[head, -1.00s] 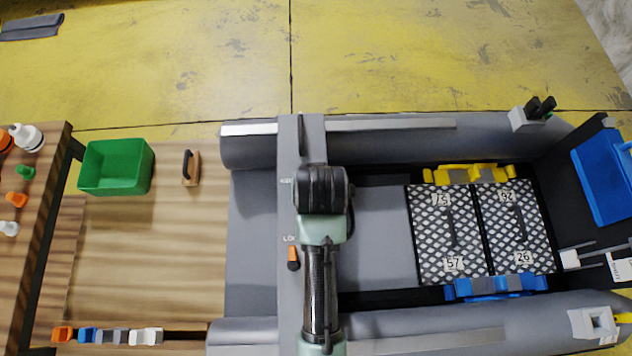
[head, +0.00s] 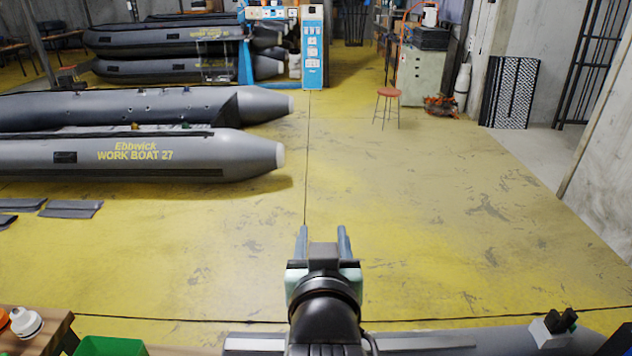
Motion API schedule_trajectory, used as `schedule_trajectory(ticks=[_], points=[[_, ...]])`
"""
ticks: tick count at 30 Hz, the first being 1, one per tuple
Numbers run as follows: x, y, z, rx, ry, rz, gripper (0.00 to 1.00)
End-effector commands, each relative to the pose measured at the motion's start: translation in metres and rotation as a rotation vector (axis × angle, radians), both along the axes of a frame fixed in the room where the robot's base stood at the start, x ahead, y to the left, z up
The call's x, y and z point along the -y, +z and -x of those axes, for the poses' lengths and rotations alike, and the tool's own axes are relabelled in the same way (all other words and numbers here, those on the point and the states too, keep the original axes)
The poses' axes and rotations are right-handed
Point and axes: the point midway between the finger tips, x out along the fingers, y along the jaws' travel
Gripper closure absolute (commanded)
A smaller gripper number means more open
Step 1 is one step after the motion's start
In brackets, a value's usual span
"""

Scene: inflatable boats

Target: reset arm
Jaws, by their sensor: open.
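My gripper (head: 323,232) is at the lower middle of the head view. Its two fingers point away from me and stand apart, with nothing visible between them. It appears above the yellow floor, beyond the near grey boat (head: 440,340), whose far tube shows along the bottom edge. My arm comes up from the bottom of the picture behind the gripper.
A green bin (head: 110,347) and a wooden table (head: 45,325) with a white-capped item (head: 25,322) are at lower left. A grey boat marked Work Boat 27 (head: 130,155) lies at left. A red stool (head: 388,93) stands farther back. The middle floor is clear.

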Motion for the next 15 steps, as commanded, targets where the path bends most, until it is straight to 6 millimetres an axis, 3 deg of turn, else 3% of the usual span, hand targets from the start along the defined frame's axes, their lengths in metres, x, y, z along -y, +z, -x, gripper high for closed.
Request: schedule_trajectory(ticks=[1,3,5,9,12,15], points=[[-0.001,0.042,0.0,0.11,0.001,0.0,0.47],[-0.003,0.096,0.005,0.259,0.002,-0.001,0.47],[-0.004,0.141,0.015,0.385,0.003,-0.002,0.47],[-0.006,0.237,0.054,0.672,0.006,-0.004,0.47],[-0.008,0.288,0.087,0.842,0.009,-0.006,0.47],[-0.009,0.321,0.116,0.965,0.011,-0.009,0.47]])
